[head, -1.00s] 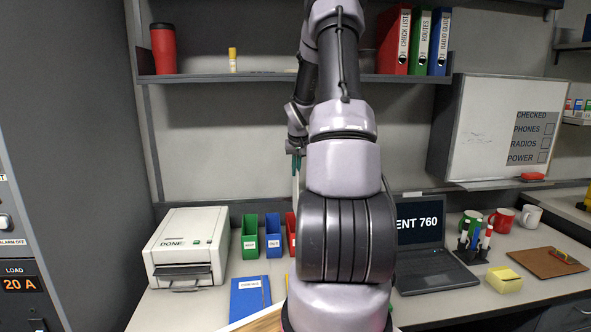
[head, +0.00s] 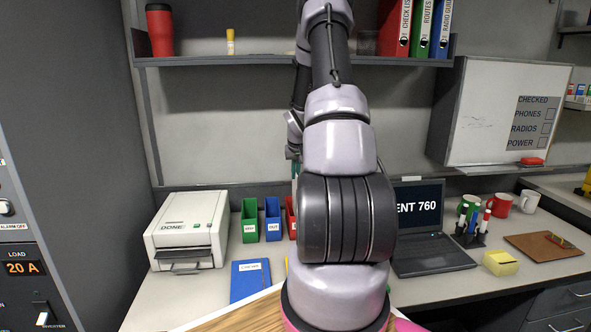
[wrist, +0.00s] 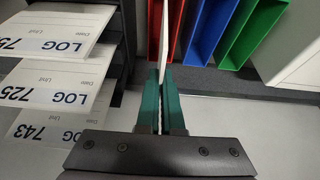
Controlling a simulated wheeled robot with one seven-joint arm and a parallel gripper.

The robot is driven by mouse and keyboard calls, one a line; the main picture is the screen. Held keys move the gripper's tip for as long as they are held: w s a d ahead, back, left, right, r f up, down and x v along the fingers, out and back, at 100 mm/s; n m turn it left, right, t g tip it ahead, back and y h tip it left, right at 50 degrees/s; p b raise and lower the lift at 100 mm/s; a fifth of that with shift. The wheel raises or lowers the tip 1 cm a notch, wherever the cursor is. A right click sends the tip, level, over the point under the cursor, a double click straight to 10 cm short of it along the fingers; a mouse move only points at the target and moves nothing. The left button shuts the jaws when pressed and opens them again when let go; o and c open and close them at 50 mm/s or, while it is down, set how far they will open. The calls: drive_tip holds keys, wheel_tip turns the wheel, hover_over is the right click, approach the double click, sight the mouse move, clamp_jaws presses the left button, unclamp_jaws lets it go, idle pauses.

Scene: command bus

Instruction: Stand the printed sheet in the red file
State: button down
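My gripper (wrist: 161,107) has its green fingers shut on the printed sheet (wrist: 164,42), which shows edge-on as a thin white strip in the wrist view. The far end of the sheet lies between the two side walls of the red file (wrist: 153,34); I cannot tell how deep it is in. In the head view the red file (head: 290,219) stands right of the blue file (head: 272,219) and green file (head: 250,221), partly hidden by my arm. The fingertips show just above it, and the sheet there is mostly hidden.
A printer (head: 187,232) stands left of the files, with a blue book (head: 250,280) in front. Trays of LOG sheets (wrist: 60,90) stand close beside my gripper in the wrist view. A laptop (head: 425,240) is to the right. A shelf (head: 225,60) runs above.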

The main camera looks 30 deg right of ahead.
drive_tip(key=shift+f, duration=0.15)
drive_tip(key=c, duration=1)
unclamp_jaws()
drive_tip(key=v, duration=1.1)
drive_tip(key=shift+f, duration=0.1)
